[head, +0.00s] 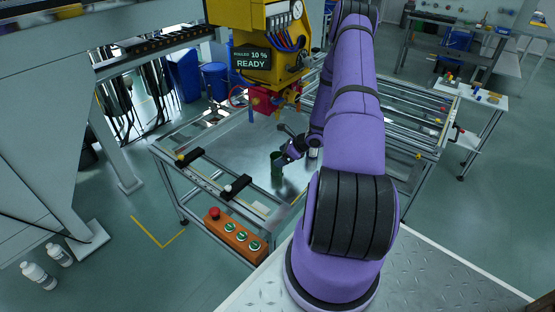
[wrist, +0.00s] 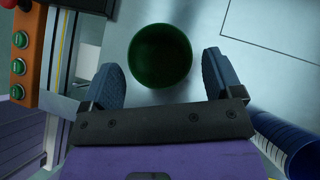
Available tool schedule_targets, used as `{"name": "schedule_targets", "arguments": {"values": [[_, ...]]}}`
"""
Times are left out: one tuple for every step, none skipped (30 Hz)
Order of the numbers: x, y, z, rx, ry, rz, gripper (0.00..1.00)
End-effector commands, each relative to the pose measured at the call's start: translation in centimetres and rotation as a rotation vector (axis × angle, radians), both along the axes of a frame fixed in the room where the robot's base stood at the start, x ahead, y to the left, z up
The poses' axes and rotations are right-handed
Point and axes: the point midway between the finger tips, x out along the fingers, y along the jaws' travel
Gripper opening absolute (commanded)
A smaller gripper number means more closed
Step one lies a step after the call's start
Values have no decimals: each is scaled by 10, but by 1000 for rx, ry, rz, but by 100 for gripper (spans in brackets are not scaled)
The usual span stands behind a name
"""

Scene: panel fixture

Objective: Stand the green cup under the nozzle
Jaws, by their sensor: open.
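The green cup (head: 276,167) appears to stand upright on the metal plate of the fixture table (head: 236,150). In the wrist view I look down onto the round dark green cup (wrist: 160,50). My gripper (wrist: 162,74) is open, one finger on each side of the cup's near part, with small gaps visible. In the head view my gripper (head: 286,154) is at the cup's upper right side. The yellow machine (head: 270,45) hangs above the table, with a red nozzle head (head: 264,100) beneath it, up and left of the cup. The nozzle's tip is too small to make out.
An orange button box (head: 234,234) with a red knob is on the table's front edge. Black clamps (head: 236,187) sit on the frame nearby. A thin rectangular outline (wrist: 272,30) marks the plate in the wrist view.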

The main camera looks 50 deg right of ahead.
Motion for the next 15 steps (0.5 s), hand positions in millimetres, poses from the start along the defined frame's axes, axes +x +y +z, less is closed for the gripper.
{"name": "schedule_targets", "arguments": {"values": [[-6,-3,6,0,1,-3,85],[-9,-5,10,-2,1,-4,85],[-13,-7,14,-2,1,-3,85],[-15,-8,16,-2,1,-2,85],[-17,-9,19,-1,2,-1,85],[-20,-10,22,0,1,-1,85],[-22,-11,24,0,1,-1,85],[-23,-11,26,0,0,-1,85],[-24,-12,27,0,0,-1,85],[-25,-12,28,1,0,-1,85],[-26,-13,29,0,1,-1,85],[-27,-13,29,0,1,-1,85],[-27,-13,29,0,1,-1,85],[-27,-13,29,1,2,-1,85],[-27,-13,29,1,2,-1,85]]}}
